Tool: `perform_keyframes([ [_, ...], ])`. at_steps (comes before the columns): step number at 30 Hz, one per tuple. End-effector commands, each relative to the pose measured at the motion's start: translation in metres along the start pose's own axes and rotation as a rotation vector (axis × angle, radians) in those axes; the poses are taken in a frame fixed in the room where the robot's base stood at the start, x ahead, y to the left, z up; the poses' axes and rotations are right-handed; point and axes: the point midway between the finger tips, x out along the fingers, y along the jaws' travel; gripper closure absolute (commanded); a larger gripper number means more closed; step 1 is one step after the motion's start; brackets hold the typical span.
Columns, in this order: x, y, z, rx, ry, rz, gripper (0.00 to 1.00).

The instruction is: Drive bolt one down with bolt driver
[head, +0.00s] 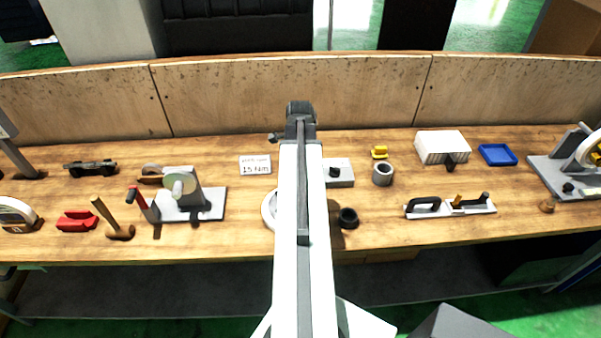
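My arm reaches up the middle of the head view, over the wooden bench. My gripper (300,112) is a dark shape at its far end, near the back of the bench top; whether its fingers are open or shut does not show. A grey block with a black knob (335,172) sits just right of the arm, below the gripper. I cannot tell for sure which part is bolt one or which tool is the bolt driver. A card (255,165) reading about "15 Nm" lies left of the arm. My arm hides part of a pale round thing (267,209).
A grey cylinder (382,174), a black ring-like part (347,218), a white box (442,147) and a blue tray (497,155) stand to the right. A grinder-like device (190,195) and a hammer (119,231) are left. A wooden back panel (290,97) bounds the bench.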

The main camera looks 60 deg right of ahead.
Motion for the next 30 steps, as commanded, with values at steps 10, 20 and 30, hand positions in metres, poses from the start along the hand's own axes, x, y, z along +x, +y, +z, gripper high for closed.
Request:
perform_keyframes([
  [10,-0.0001,0.0001,-0.0005,0.001,0.000,0.000,1.00],
  [20,0.0013,0.0003,-0.0010,0.002,0.000,0.000,1.00],
  [30,0.0054,0.0003,-0.0013,0.002,0.000,0.000,1.00],
])
